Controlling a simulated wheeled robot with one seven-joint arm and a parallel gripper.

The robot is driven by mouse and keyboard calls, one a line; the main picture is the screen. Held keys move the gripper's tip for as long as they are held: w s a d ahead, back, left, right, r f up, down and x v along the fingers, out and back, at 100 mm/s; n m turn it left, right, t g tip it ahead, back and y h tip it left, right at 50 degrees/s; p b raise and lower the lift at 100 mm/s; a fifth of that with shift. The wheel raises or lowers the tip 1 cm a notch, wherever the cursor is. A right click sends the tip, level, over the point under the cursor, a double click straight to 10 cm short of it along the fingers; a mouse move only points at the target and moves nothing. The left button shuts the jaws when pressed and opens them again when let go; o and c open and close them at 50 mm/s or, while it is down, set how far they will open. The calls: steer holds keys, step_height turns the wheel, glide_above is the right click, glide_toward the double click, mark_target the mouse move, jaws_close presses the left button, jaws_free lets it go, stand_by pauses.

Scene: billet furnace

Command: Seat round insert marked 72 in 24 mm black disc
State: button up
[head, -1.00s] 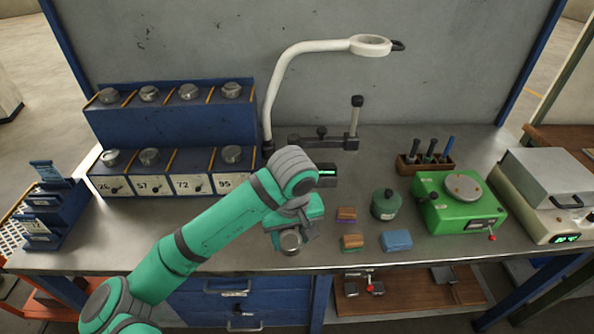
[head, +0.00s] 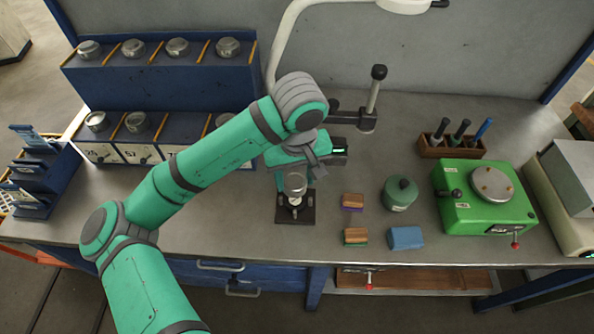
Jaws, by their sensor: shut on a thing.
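My gripper (head: 296,172) is shut on a round silver metal insert (head: 295,185) and holds it above a small dark square base (head: 284,217) on the bench. The base has a light, shiny part at its middle, partly hidden below the insert. I cannot tell whether the insert touches it. No marking on the insert can be read. I cannot make out a 24 mm black disc with certainty.
A blue two-tier rack (head: 160,85) with round metal pieces stands at the left, partly behind my arm. Right of the base are small coloured blocks (head: 355,237), a green canister (head: 399,194) and a green device (head: 480,205). A white lamp arm (head: 280,50) rises behind.

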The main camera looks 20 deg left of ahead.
mark_target(296, 184)
steer(key=shift+f, duration=2.05)
steer(key=shift+s+d, duration=0.15)
stand_by(0.6)
steer(key=shift+w+a+r, duration=0.2)
steer(key=shift+r, duration=0.25)
steer(key=shift+r, duration=0.25)
steer(key=shift+d, duration=0.15)
steer(key=shift+s, duration=0.15)
steer(key=shift+f, duration=0.5)
stand_by(0.6)
